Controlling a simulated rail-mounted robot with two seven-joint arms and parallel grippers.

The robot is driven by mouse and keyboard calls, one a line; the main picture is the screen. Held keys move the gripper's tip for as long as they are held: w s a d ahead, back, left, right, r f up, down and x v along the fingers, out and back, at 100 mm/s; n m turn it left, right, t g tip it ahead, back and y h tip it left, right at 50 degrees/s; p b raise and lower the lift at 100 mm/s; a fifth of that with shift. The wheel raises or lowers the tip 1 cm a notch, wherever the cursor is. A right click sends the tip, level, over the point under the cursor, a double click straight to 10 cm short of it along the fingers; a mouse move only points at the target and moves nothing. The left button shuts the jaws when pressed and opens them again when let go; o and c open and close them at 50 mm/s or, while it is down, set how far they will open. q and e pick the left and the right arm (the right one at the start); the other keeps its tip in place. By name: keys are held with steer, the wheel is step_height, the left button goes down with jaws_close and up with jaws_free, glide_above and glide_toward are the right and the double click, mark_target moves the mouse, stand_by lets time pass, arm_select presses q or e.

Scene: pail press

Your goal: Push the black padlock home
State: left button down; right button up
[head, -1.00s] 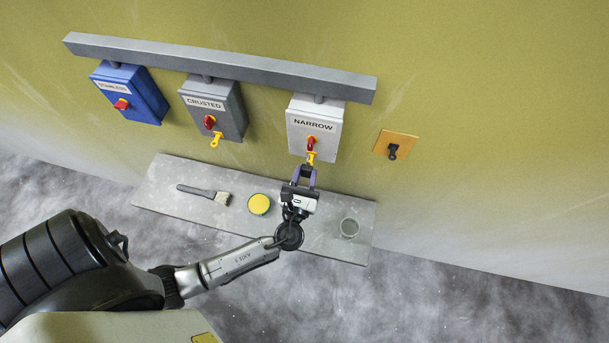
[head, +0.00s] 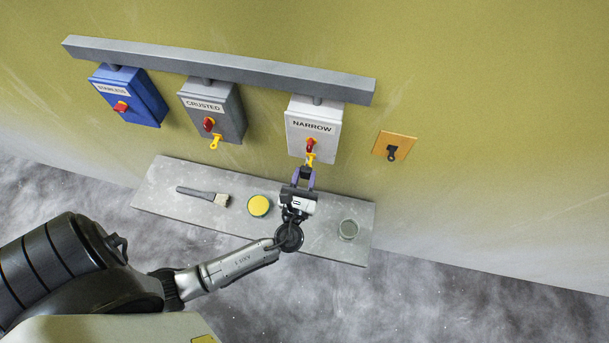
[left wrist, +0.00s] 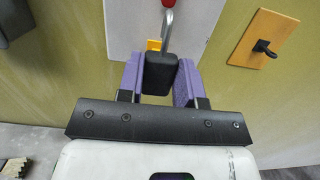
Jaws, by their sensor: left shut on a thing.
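The black padlock (left wrist: 160,74) is between the purple finger pads of my left gripper (left wrist: 160,84), which is shut on its body. Its silver shackle (left wrist: 168,30) points up, toward the red handle (left wrist: 168,3) and yellow hasp (left wrist: 154,44) of the white NARROW box. In the wrist view the shackle runs in front of and beside the hasp; whether it is fully seated in the body I cannot tell. In the head view my left gripper (head: 304,178) is just below the NARROW box (head: 314,130) and its yellow hasp (head: 310,159). My right gripper is out of view.
A grey CRUSTED box (head: 228,120) and blue STAINLESS box (head: 138,97) hang to the left under a grey rail (head: 220,68). An orange plate with a black peg (head: 392,152) is at right. The shelf (head: 160,190) below holds a brush (head: 205,194), yellow-topped tin (head: 259,206) and glass (head: 348,229).

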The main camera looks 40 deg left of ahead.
arm_select(q)
steer(key=shift+f+b, duration=0.3)
steer(key=shift+f, duration=0.05)
steer(key=shift+f+b, duration=0.55)
steer(key=shift+f, duration=0.05)
steer(key=shift+f+b, duration=1.3)
steer(key=shift+f, duration=0.25)
steer(key=c, duration=0.7)
jaws_free()
steer(key=shift+c, duration=0.4)
